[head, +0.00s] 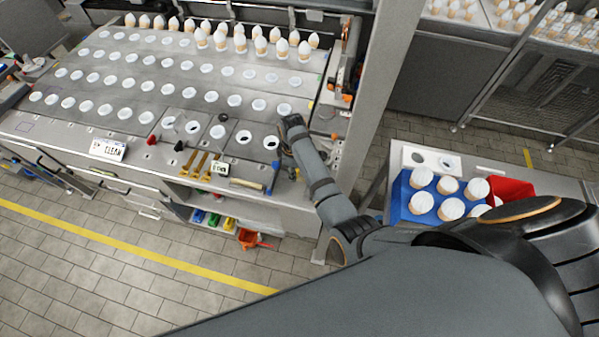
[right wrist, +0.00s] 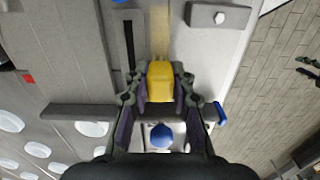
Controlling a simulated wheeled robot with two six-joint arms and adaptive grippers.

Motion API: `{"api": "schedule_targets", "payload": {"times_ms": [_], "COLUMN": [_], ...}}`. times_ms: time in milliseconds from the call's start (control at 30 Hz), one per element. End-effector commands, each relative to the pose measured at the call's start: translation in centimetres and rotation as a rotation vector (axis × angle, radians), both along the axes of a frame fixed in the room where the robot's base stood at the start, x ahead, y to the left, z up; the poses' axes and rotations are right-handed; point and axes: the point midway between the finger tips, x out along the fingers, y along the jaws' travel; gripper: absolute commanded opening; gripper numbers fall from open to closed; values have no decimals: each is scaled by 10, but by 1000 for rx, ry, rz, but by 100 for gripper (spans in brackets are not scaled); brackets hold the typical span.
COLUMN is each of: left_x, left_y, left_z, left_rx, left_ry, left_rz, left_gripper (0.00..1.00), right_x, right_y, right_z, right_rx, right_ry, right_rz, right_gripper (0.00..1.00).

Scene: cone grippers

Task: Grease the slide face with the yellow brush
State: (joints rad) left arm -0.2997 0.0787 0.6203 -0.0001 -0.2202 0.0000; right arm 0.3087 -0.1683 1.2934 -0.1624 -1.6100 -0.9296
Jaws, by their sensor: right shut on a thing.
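My right gripper (head: 284,146) is at the front right part of the large grey machine table (head: 170,150). In the right wrist view, the fingers of my right gripper (right wrist: 160,92) are shut on a yellow block (right wrist: 160,80), which I take to be the yellow brush. A tan strip (right wrist: 159,32) runs away beyond it; I cannot tell whether it belongs to the brush. In the head view the brush is hidden by my gripper. I cannot make out which surface is the slide face or whether the brush touches it. My left gripper is not in view.
Rows of white-rimmed holes and white-topped cones (head: 262,45) cover the table. Golden tools (head: 199,164), a tan bar (head: 247,184) and a CLEAN sign (head: 108,150) lie along its front. A blue tray (head: 408,197) of cones stands at the right. The tiled floor in front is clear.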

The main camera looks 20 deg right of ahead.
Motion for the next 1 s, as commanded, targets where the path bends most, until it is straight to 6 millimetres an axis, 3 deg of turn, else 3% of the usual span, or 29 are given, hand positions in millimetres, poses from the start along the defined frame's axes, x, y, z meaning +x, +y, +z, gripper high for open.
{"api": "schedule_targets", "payload": {"times_ms": [233,700,1000], "left_x": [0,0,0], "left_y": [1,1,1], "left_z": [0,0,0], "left_rx": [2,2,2], "left_ry": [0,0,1], "left_rz": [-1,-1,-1], "left_gripper": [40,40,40], "right_x": [1,2,1], "right_y": [0,0,0], "right_z": [5,57,62], "right_rx": [2,1,2], "right_ry": [-5,-6,-4], "right_rz": [-1,0,0], "right_gripper": [0,0,0]}}
